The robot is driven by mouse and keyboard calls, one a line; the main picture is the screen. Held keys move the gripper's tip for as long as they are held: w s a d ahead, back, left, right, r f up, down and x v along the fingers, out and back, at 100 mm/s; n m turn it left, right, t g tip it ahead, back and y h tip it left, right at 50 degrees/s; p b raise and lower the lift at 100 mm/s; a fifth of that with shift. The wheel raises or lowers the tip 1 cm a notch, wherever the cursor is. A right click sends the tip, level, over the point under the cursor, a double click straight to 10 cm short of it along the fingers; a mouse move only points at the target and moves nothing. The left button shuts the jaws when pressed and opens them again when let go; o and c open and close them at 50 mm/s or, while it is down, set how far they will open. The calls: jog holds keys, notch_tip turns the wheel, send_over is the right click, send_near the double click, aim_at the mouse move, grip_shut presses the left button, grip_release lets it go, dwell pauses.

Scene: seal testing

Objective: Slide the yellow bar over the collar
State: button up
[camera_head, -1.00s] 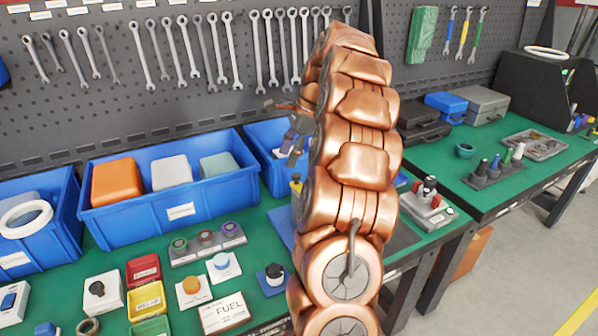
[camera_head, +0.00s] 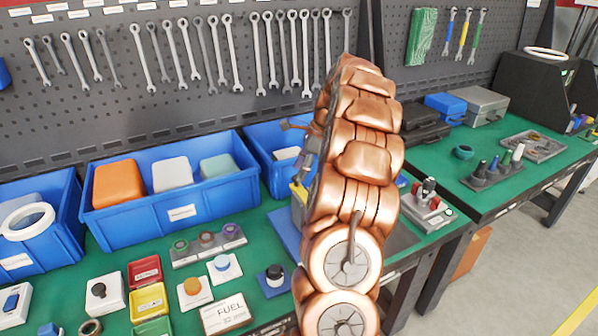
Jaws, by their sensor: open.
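A small yellow piece (camera_head: 299,191), which looks like the yellow bar, shows just left of my copper arm, above a blue base plate (camera_head: 283,228). My arm hides most of that plate and whatever stands on it. I cannot make out the collar. My gripper (camera_head: 301,174) is a dark grey shape at the left edge of the arm, partly hidden by it. It is open, and its tips point down close above the yellow piece. I cannot tell whether they touch it.
Blue bins (camera_head: 170,215) stand along the back, one of them behind my gripper. A grey fixture with red parts (camera_head: 427,205) stands right of my arm.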

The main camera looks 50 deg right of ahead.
jog(key=shift+x, duration=0.9)
jog(key=shift+c, duration=0.2)
grip_shut()
